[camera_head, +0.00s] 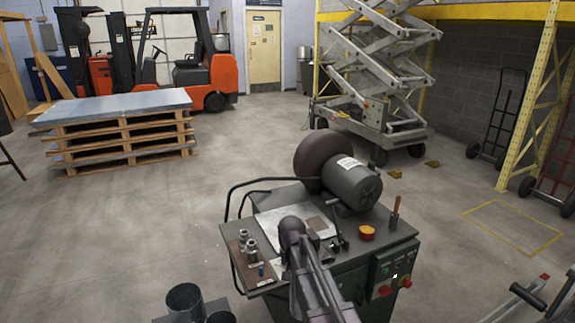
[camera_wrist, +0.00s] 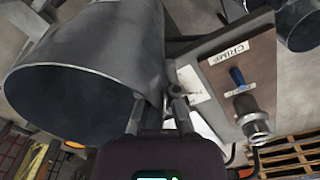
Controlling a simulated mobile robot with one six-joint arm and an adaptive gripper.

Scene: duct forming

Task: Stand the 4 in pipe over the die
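A large grey cylinder with an open-looking round end (camera_wrist: 75,90) fills the left of the wrist view. In the head view my arm (camera_head: 315,285) hides the gripper. Two dark open pipes (camera_head: 185,300) stand at the bottom left. Small metal dies (camera_head: 247,242) sit on a brown labelled board, also at the right of the wrist view (camera_wrist: 250,115).
Stacked pallets (camera_head: 120,140) stand far left. The floor between is clear.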

